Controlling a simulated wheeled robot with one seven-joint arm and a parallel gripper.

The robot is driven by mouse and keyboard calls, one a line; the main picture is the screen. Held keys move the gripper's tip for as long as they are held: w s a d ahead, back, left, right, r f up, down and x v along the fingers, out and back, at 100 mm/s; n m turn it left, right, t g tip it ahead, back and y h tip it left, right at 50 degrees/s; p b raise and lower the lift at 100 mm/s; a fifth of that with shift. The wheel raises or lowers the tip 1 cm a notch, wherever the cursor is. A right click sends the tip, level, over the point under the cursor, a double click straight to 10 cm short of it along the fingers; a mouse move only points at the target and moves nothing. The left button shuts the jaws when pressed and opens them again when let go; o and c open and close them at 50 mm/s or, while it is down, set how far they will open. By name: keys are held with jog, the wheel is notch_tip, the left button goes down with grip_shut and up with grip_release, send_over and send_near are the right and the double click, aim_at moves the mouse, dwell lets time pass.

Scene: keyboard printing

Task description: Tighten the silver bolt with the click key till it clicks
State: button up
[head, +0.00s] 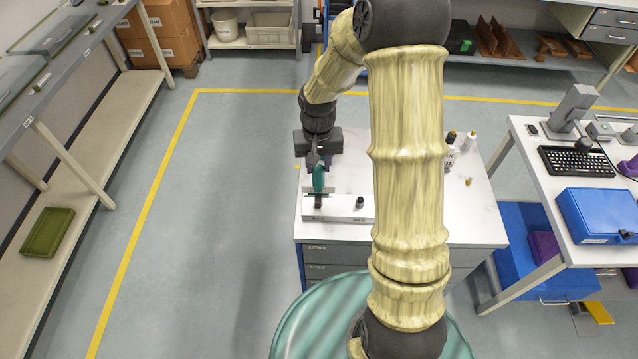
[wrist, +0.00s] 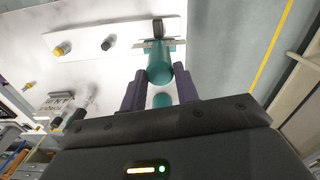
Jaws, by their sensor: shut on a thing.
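The click key (head: 318,180) has a teal body and stands roughly upright in the head view, its lower end at the left end of a pale plate (head: 340,212) on the white bench. My gripper (head: 318,163) is above it and shut on its teal handle. In the wrist view, the purple fingers of my gripper (wrist: 160,90) sit on both sides of the click key (wrist: 160,68), and its grey head (wrist: 158,30) is at the plate. I cannot make out the silver bolt; the key's head may cover it.
A dark knob (head: 359,203) stands on the plate right of the key. A small yellow and dark piece (head: 468,182) and bottles (head: 469,140) are farther right on the bench. Another table holds a keyboard (head: 577,162) and blue case (head: 598,215). The floor left of the bench is clear.

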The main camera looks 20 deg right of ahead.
grip_shut()
jog(key=shift+s, duration=0.1)
jog(key=shift+s+f, duration=0.1)
jog(key=shift+f, duration=0.05)
